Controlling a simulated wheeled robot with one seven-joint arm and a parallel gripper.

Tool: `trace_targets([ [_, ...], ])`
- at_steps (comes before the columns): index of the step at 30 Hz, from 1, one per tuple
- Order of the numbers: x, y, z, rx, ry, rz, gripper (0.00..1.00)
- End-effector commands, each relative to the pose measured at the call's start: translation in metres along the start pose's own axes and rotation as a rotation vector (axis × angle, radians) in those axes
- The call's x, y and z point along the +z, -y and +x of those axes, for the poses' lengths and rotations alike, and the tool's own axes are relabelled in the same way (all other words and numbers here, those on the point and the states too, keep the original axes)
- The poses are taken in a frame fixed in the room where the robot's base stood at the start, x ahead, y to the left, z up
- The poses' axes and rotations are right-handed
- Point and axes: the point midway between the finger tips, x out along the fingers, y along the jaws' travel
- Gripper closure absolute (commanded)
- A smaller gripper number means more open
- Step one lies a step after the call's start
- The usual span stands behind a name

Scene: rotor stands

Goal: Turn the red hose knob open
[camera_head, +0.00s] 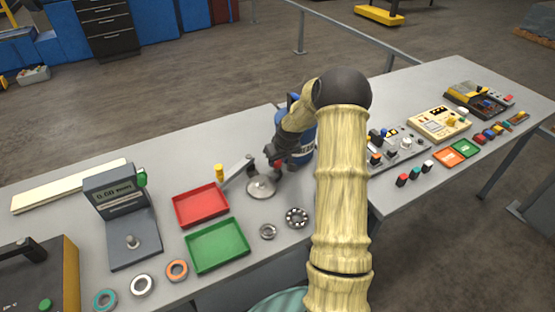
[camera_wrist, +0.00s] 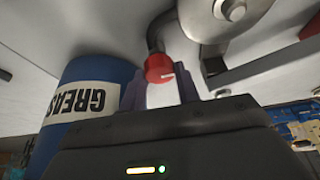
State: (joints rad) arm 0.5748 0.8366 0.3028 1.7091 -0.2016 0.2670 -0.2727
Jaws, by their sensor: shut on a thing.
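The red hose knob (camera_wrist: 158,69) shows in the wrist view, with a pale mark on its face. It sits at the end of a dark curved hose or pipe beside a round metal disc (camera_wrist: 205,22). My gripper (camera_wrist: 158,88) is shut on the knob, with one finger on each side of it. In the head view my gripper (camera_head: 274,158) is low over the bench, and a bit of red (camera_head: 277,164) shows at its tip. The disc (camera_head: 261,187) lies just in front of it. The far side of the knob is hidden.
A blue grease can (camera_wrist: 85,82) stands close beside my gripper; my arm partly covers it in the head view (camera_head: 299,148). A red tray (camera_head: 201,206), a green tray (camera_head: 217,247) and a grey scale (camera_head: 122,210) are to the left. Control panels (camera_head: 440,124) stand at the right.

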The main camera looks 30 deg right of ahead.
Motion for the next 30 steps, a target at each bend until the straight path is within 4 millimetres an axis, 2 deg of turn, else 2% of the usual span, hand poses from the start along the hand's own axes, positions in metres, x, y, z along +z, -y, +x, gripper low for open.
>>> trace_targets([
  [3,-0.003,0.000,-0.001,0.002,-0.007,-0.004,0.91],
  [4,-0.003,0.000,-0.001,0.002,-0.007,-0.004,0.66],
  [7,-0.003,0.000,-0.001,0.001,-0.006,-0.003,0.47],
  [20,-0.001,0.000,-0.006,0.001,-0.003,-0.001,0.46],
  [26,-0.001,-0.001,-0.032,0.004,-0.004,-0.001,0.46],
  [30,-0.001,-0.001,-0.057,0.004,-0.006,0.000,0.46],
])
